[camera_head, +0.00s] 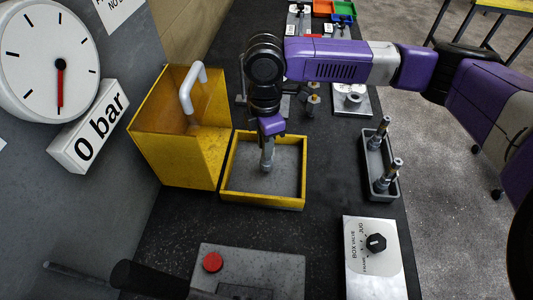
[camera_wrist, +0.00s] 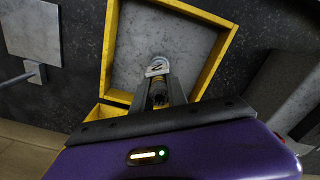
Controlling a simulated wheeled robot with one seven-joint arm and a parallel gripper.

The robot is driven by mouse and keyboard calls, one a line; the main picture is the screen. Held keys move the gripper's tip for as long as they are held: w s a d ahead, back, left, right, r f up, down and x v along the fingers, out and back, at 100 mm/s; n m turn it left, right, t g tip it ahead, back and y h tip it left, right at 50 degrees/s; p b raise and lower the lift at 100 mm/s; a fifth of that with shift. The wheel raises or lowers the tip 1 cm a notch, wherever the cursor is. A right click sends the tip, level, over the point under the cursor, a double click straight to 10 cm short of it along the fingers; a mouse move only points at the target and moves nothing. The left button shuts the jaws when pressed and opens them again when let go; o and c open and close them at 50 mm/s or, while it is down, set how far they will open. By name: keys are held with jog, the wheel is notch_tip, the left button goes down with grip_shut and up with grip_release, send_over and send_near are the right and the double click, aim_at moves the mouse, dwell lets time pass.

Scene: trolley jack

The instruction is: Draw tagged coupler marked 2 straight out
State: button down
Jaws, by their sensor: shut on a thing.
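My gripper (camera_head: 267,165) points down over the yellow-rimmed tray (camera_head: 262,205). In the wrist view my gripper (camera_wrist: 158,96) is shut on a small dark and brassy coupler (camera_wrist: 158,91). A pale tag (camera_wrist: 157,68) with a dark mark that looks like a 2 shows just beyond the fingertips, over the tray's grey floor. The fingers cover much of the coupler. I cannot tell whether its lower end is seated in something or free. In the head view the coupler cannot be told apart from the gripper.
A tall yellow box (camera_head: 190,150) with a pale pipe (camera_head: 192,88) stands left of the tray. A grey tray (camera_head: 377,190) with two upright fittings stands right. A valve box (camera_head: 371,265) and a panel with a red button (camera_head: 212,262) are in front. The gauge sign (camera_head: 88,128) reads 0 bar.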

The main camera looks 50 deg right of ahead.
jog(key=shift+r+p, duration=1.15)
jog(key=shift+r, duration=0.65)
jog(key=shift+r, duration=2.5)
jog(key=shift+s, duration=0.1)
